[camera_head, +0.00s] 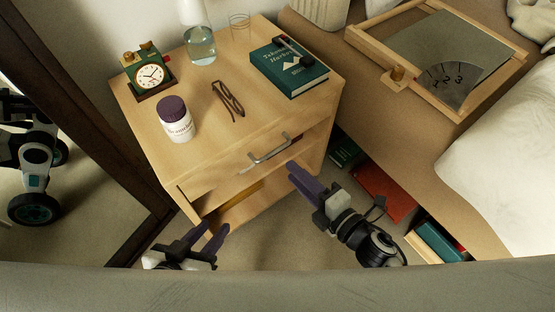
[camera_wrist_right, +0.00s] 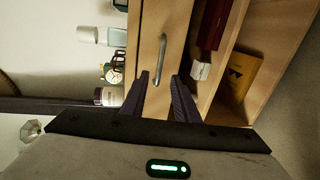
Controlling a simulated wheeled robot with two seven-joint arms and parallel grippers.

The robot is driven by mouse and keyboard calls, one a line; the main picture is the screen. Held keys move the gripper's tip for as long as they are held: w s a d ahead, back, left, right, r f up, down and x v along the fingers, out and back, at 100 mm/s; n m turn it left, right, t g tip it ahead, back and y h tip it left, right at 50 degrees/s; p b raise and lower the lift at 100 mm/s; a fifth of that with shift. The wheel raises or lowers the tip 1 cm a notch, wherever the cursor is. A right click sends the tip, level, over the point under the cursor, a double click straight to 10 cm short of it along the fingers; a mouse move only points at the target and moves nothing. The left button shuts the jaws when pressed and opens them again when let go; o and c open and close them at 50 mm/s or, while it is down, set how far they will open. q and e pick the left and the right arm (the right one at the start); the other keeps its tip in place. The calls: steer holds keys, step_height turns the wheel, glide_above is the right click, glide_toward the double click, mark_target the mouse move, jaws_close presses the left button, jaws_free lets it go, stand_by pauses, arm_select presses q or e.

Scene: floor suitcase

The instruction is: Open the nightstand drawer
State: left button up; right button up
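The wooden nightstand (camera_head: 215,88) stands in the middle of the head view. Its drawer front (camera_head: 222,180) carries a metal bar handle (camera_head: 268,152); the drawer looks shut or nearly so. The handle also shows in the right wrist view (camera_wrist_right: 162,58). My right gripper (camera_head: 298,176) is in front of the handle, at its lower right. In the wrist view its two dark fingers (camera_wrist_right: 161,82) are spread and empty, with the handle ahead between them. My left gripper (camera_head: 208,238) is low, near the nightstand's front left corner, with its fingers apart and empty.
On the nightstand are a clock (camera_head: 151,75), a pill bottle (camera_head: 175,120), glasses (camera_head: 228,99), a glass bottle (camera_head: 200,45) and a green book (camera_head: 289,70). An open shelf with books (camera_head: 383,192) lies right of my right gripper. A dark frame (camera_head: 75,95) borders the left.

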steer(key=b+x, duration=0.1)
steer(key=x, duration=0.7)
steer(key=shift+w, duration=0.15)
jaws_close()
